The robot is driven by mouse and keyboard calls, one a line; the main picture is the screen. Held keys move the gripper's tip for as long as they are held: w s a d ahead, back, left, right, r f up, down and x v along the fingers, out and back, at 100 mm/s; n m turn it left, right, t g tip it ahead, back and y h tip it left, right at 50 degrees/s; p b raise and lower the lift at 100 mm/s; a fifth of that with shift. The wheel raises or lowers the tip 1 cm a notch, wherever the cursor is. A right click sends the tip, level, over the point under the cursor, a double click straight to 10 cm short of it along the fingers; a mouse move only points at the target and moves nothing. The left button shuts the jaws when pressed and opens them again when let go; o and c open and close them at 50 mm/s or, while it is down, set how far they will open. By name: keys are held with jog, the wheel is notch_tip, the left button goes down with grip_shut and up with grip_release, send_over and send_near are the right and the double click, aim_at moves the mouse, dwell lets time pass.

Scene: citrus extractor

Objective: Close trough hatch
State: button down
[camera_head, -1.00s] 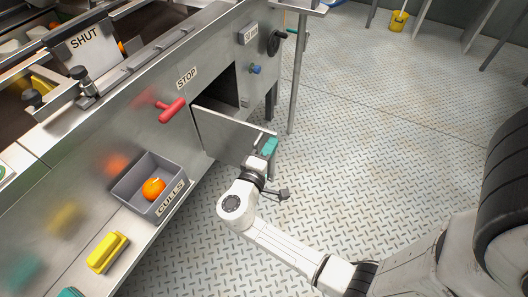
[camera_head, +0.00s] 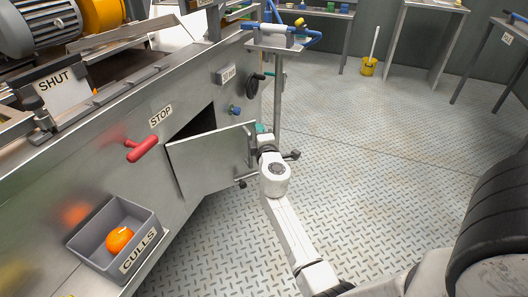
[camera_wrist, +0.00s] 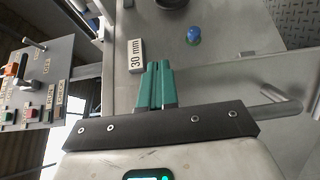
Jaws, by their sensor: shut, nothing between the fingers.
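The trough hatch (camera_head: 212,160) is a grey metal panel in the machine's front, below the STOP label. It stands partly open, with the dark opening (camera_head: 196,122) showing above and behind it. A bar handle (camera_head: 249,146) is near its free right edge, and a bar handle also shows in the wrist view (camera_wrist: 282,108). My gripper (camera_head: 262,129) is at that free edge, mostly hidden by my wrist. In the wrist view its teal fingers (camera_wrist: 156,84) are together and empty, in front of the machine's front. I cannot tell whether they touch the hatch.
A red handle (camera_head: 142,149) sticks out left of the hatch. A blue knob (camera_head: 235,110) and black handwheel (camera_head: 254,87) are beyond the opening. A culls bin (camera_head: 94,253) holding an orange (camera_head: 119,239) is at lower left.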

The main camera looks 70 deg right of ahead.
jog(key=w+d+n+t+y+b, duration=0.2)
jog(key=w+y, duration=0.1)
jog(key=w, duration=0.3)
jog(key=w+d+n+t+y+b, duration=0.1)
jog(key=w+d+n+t+y, duration=0.1)
jog(key=w, duration=0.4)
jog(key=w+d+n+t+y+b, duration=0.2)
jog(key=w+d+n+y, duration=0.1)
jog(key=w, duration=0.3)
jog(key=shift+w+d+r+y+b, duration=0.15)
jog(key=shift+d+y+b, duration=0.25)
jog(key=shift+d, duration=0.35)
